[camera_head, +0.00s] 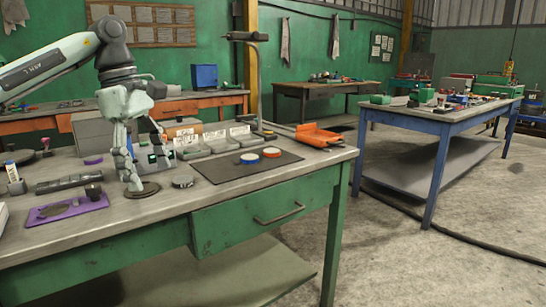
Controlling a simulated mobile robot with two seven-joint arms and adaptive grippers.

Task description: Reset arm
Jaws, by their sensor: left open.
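My left arm (52,68) reaches in from the upper left over the near green workbench (250,190). Its gripper (146,160) points down with its fingers apart, and I see nothing held between them. One fingertip is just above or at a dark round disc (143,190) on the bench top; I cannot tell if they touch. A small dark device with green lights (155,158) stands just behind the fingers. My right gripper is not in view.
A dark mat (230,170) holds a blue-rimmed disc (250,158) and a red-rimmed disc (272,152). Grey labelled trays (218,146) and an orange tray (318,135) stand behind. A purple mat (52,212) lies left. A blue-legged table (437,120) stands right, with open floor between.

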